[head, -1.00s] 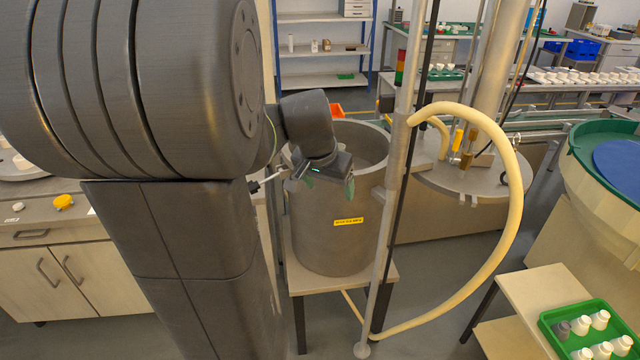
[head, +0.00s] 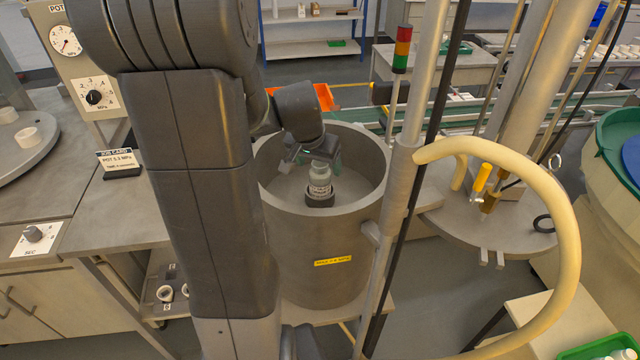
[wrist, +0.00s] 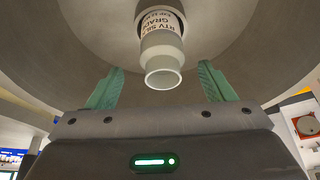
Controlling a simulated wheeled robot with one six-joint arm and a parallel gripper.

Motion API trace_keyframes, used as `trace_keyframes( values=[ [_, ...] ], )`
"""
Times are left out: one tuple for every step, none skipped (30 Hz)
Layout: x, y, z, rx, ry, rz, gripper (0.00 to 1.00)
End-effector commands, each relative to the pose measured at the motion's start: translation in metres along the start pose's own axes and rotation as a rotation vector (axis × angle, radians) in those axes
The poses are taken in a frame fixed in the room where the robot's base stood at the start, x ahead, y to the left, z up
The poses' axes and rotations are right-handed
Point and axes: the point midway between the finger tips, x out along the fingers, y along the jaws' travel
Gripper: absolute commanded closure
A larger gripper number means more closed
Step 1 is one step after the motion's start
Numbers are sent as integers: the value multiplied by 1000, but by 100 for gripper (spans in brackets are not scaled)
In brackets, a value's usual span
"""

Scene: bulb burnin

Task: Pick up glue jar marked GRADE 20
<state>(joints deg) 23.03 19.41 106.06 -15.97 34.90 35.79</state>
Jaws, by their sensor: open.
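A glue jar (head: 320,184) stands upright inside the large grey pot (head: 281,226), on a dark round base (head: 319,200). It is a pale bottle with a white label; its print is too small to read in the head view. In the wrist view the jar (wrist: 160,50) shows a label with "RTV" and "GRAD"; the grade number is hidden. My gripper (head: 322,160) is over the pot, right at the jar's top. In the wrist view the green fingers of my gripper (wrist: 160,88) are open, one to each side of the jar's neck, with gaps on both sides.
The pot's rim surrounds my gripper. A vertical metal post (head: 405,180) and a cream hose (head: 570,230) stand close to the right of the pot. A bench with a job card (head: 119,158) is at left.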

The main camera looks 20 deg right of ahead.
Motion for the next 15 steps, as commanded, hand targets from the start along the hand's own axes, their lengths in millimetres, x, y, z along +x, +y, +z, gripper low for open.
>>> trace_keyframes(
  values=[
    [2, 0, 0, 0, -1, 1, 25],
    [3, 0, 0, 0, -1, 0, 25],
    [5, 0, 0, 0, -1, 0, 25],
    [7, 0, 0, 0, -1, 0, 25],
    [9, 0, 0, 1, -1, 1, 25],
    [14, -1, 1, 1, -3, 1, 25],
    [17, -1, 1, 0, -4, 1, 25],
    [21, -1, 2, 0, -4, 1, 25],
    [27, -2, 2, 0, -4, 2, 25],
    [31, -2, 2, 0, -4, 2, 25],
    [34, -2, 2, 0, -4, 2, 25],
    [40, -2, 2, 1, -4, 1, 25],
    [43, -2, 2, 1, -4, 2, 25],
    [46, -2, 2, 0, -3, 2, 25],
    [49, -2, 2, 0, -2, 1, 25]
  ],
)
